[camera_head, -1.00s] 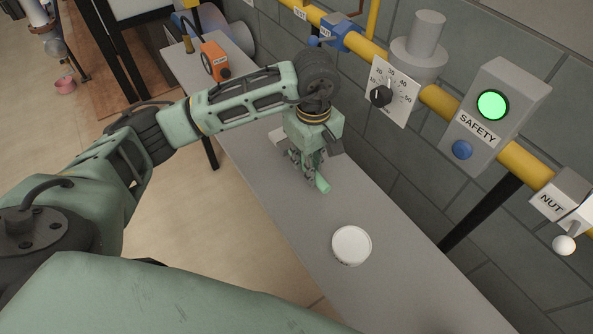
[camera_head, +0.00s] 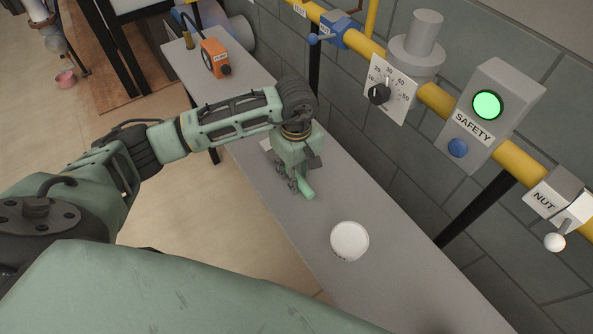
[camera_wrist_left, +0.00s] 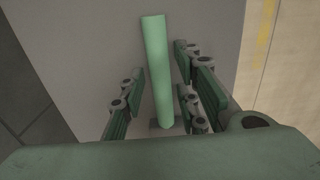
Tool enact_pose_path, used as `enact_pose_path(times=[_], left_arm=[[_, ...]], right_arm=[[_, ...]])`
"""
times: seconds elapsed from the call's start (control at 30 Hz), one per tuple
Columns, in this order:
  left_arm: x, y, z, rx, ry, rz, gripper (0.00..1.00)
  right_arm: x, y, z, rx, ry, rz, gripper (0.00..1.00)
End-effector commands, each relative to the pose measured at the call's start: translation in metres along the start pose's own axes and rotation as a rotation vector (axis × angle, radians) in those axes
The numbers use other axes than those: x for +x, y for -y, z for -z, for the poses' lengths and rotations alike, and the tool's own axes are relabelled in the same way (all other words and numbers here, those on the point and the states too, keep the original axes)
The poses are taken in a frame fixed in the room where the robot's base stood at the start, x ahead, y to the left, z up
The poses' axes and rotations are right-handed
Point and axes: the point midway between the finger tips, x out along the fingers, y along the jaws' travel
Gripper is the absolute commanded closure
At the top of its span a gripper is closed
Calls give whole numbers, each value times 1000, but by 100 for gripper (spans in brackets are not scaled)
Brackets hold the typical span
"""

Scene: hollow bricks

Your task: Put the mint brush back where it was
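The mint brush shows as a plain mint-green cylinder (camera_head: 306,190) at my left gripper, over the grey bench in the head view. In the left wrist view its long handle (camera_wrist_left: 156,65) runs between the fingers, with a wider grey part at its lower end. My left gripper (camera_head: 296,188) points down around it. In the left wrist view the fingers (camera_wrist_left: 160,78) stand on both sides of the handle with narrow gaps, so it looks open. Whether the brush rests on the bench I cannot tell. My right gripper is not in view.
A white round lid or dish (camera_head: 349,240) lies on the bench (camera_head: 390,285) nearer me. An orange box (camera_head: 215,57) stands at the far end. A pale flat piece (camera_head: 266,144) shows behind the gripper. A yellow rail with a dial (camera_head: 379,94) and safety box (camera_head: 487,110) runs along the wall.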

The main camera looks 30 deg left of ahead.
Motion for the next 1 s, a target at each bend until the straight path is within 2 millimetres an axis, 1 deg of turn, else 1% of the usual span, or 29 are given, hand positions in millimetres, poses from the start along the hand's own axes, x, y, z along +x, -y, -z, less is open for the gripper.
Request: enact_pose_path(times=[0.33,0.47,0.57,0.8,0.9,1.0], left_arm=[[-1,0,0,0,0,-1,63],[-11,-2,0,1,-1,-5,63],[-27,-2,1,2,-3,-7,63],[-79,-1,1,2,-3,-6,63],[-97,-1,1,0,-2,-4,63],[-110,-1,0,0,-1,-3,63]], right_arm=[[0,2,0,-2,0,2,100],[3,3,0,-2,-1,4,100],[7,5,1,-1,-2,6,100],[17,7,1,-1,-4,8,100],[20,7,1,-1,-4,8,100],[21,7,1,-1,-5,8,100]])
